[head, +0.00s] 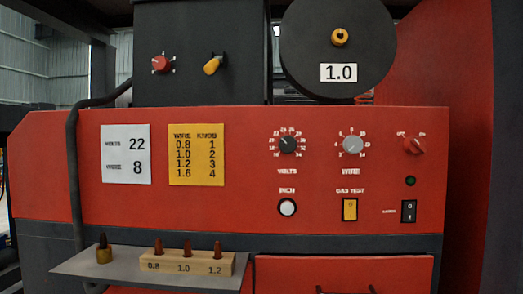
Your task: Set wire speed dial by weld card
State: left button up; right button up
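The wire speed dial (352,145) is a light grey knob with a small numbered scale, above the word WIRE on the red panel; its pointer is too small to read surely. The white weld card (126,154) at the panel's left reads VOLTS 22 and WIRE 8. A yellow card (196,155) beside it pairs WIRE 0.8, 1.0, 1.2, 1.6 with KNOB 1, 2, 3, 4. The black volts dial (288,145) is left of the wire dial. Neither of my grippers is in view.
A red knob (414,145), white inch button (288,208), yellow gas test switch (350,210) and black switch (408,211) share the panel. A grey shelf (75,265) with a wooden tip block (145,263) juts out lower left. A spool marked 1.0 (338,40) is above.

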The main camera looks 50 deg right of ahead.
aim_at(352, 145)
jog(key=u, duration=0.85)
jog(key=i, duration=0.3)
jog(key=z, duration=2.75)
